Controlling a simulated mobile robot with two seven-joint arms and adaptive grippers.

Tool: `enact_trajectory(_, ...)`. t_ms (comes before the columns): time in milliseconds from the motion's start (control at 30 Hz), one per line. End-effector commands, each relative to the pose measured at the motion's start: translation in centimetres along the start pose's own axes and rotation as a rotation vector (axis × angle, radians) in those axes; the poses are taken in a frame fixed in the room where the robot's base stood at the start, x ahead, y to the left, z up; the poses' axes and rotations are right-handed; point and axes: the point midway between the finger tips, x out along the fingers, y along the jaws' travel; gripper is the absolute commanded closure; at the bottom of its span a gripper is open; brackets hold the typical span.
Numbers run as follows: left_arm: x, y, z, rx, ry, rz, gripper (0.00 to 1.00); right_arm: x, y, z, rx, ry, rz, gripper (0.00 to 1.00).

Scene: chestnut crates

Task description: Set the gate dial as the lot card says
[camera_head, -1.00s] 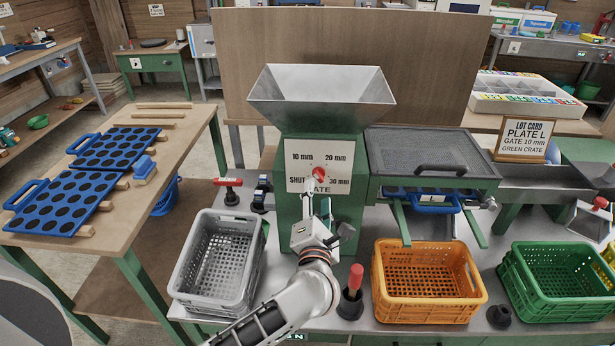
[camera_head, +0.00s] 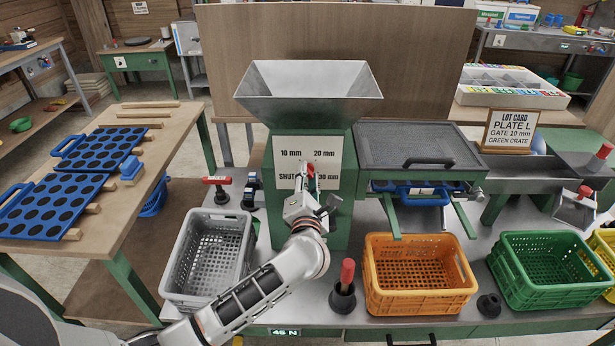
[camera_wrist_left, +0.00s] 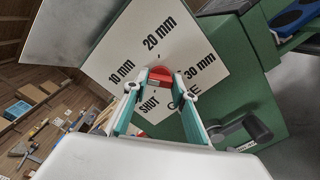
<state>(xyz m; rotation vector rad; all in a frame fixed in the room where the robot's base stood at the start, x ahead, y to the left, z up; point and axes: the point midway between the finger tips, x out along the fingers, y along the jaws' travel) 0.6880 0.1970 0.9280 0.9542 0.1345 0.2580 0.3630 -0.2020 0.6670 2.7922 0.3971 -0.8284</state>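The gate dial (camera_head: 311,170) is a red knob on a white plate (camera_head: 325,148) on the green hopper's front. The plate reads 10 mm upper left, 20 mm upper right, 30 mm lower right, SHUT lower left. My left gripper (camera_head: 305,172) is at the dial. In the left wrist view its fingertips (camera_wrist_left: 161,76) flank the red knob (camera_wrist_left: 160,72) and look closed on it. The fingers hide much of the knob, so I cannot tell which mark it points to. The lot card (camera_head: 509,131) reads PLATE L, GATE 10 mm, GREEN CRATE. My right gripper is not in view.
The grey crate (camera_head: 178,268), orange crate (camera_head: 419,308) and green crate (camera_head: 545,296) stand along the bench front. A red-handled tool in a black holder (camera_head: 343,291) stands near my left arm. Blue perforated plates (camera_head: 50,206) lie on the left table.

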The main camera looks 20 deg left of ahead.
Motion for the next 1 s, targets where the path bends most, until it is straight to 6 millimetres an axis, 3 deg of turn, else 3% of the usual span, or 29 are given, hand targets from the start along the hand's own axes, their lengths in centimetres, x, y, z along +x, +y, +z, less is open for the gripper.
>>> enact_trajectory(533,-0.02,-0.03,-0.04,-0.089,0.001,0.0,0.95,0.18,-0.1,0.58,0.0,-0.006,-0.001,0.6)
enact_trajectory(567,-0.02,-0.03,-0.04,-0.088,0.001,0.0,0.69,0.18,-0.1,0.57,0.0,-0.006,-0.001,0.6)
enact_trajectory(600,-0.02,-0.03,-0.04,-0.088,0.001,0.0,0.58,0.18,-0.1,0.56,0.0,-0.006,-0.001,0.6)
enact_trajectory(1000,-0.28,-0.05,-0.02,-0.088,0.0,-0.001,0.57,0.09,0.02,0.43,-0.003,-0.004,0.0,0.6)
